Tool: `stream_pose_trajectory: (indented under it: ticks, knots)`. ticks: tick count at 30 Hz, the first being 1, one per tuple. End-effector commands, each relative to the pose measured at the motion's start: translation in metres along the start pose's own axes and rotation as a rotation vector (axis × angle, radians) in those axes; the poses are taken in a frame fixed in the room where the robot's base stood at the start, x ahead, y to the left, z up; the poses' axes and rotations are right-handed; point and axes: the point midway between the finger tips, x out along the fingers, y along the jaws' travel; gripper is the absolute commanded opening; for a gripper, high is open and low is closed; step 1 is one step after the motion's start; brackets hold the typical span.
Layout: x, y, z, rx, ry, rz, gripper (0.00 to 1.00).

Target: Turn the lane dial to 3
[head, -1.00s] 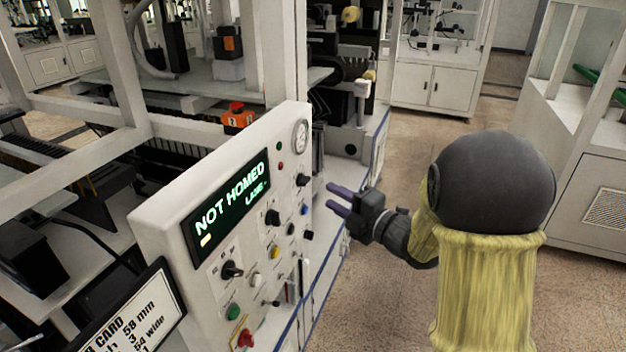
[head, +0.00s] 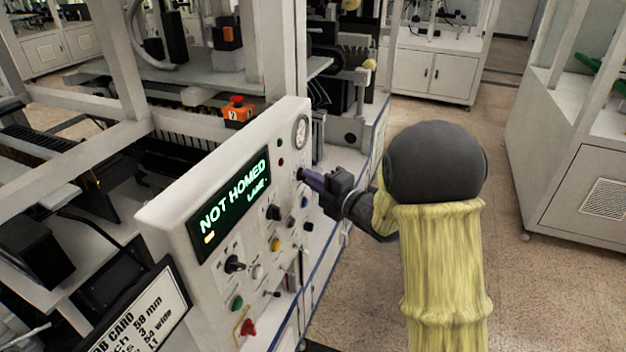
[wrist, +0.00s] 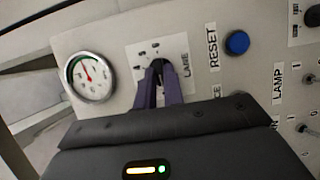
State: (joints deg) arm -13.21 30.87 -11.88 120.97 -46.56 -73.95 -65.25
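The lane dial (wrist: 157,66) is a small dark knob on a white plate marked LANE, with dark position marks around it. My gripper (wrist: 158,76) has its two purple fingers on either side of the dial, close against it, and looks shut on it. The fingers cover most of the dial, so I cannot read its setting. In the head view my gripper (head: 306,177) reaches the upper right of the white control panel (head: 165,222). The panel's green display (head: 233,205) reads NOT HOMED, with LANE and a dash-like mark below.
A round gauge (wrist: 89,77) sits left of the dial, and a blue RESET button (wrist: 237,43) to its right. LAMP switches (wrist: 311,79) are farther right. A job card (head: 140,318) stands at the panel's lower left. The floor (head: 525,275) at right is open.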

Motion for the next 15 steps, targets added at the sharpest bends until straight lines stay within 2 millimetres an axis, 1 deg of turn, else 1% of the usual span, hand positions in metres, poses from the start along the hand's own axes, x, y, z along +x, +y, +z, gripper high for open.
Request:
stream_pose_trajectory:
  ticks: [8,15]
  knots:
    - [-0.0002,-0.0002,-0.0001,0.011,0.000,-0.006,0.00]
    - [-0.0005,0.0013,0.0004,0.073,-0.002,-0.031,0.00]
